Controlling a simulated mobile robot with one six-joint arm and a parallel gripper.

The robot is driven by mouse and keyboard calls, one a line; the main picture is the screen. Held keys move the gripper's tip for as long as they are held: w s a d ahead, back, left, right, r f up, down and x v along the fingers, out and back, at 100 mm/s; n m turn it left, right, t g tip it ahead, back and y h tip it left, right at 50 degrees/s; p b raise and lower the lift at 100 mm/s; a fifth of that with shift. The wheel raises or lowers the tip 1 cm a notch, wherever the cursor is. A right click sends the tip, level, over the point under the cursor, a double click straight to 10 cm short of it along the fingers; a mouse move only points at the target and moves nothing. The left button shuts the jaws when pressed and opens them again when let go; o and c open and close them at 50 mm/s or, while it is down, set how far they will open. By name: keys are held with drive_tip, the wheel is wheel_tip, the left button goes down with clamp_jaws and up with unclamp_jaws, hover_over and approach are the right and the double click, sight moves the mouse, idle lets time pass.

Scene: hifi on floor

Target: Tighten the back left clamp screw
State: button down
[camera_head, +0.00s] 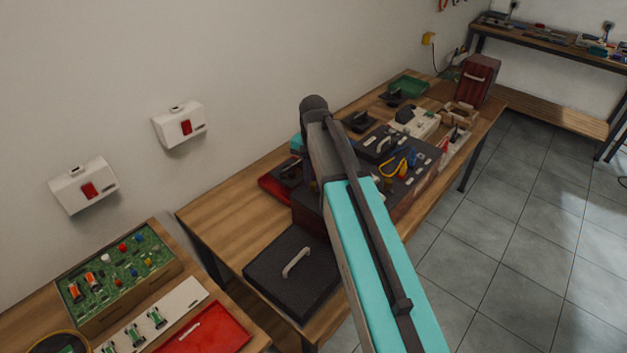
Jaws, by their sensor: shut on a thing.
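My turquoise arm link (375,255) runs from the bottom right up to a dark joint (315,105) above the middle table. My gripper does not show; the arm hides the area behind it. I cannot make out the back left clamp screw. A dark box-like unit (420,172) stands on the table, partly behind my arm. Its top carries a pale handle, small pale parts and yellow and blue loops (399,163), too small to tell which are screws.
A black lidded case (290,272) sits at the near end of the wooden table (225,217). A green circuit board (118,265) and a red panel (207,332) are at lower left. White wall boxes (180,124) hang at left. Tiled floor (500,220) at right is clear.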

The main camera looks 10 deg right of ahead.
sight(314, 183)
drive_tip(key=c, duration=1.6)
unclamp_jaws()
drive_tip(key=shift+o, duration=0.2)
drive_tip(key=shift+r, duration=0.15)
wheel_tip(314, 183, up, 14)
drive_tip(key=p, duration=0.8)
drive_tip(key=shift+f, duration=0.25)
drive_tip(key=shift+d, duration=0.1)
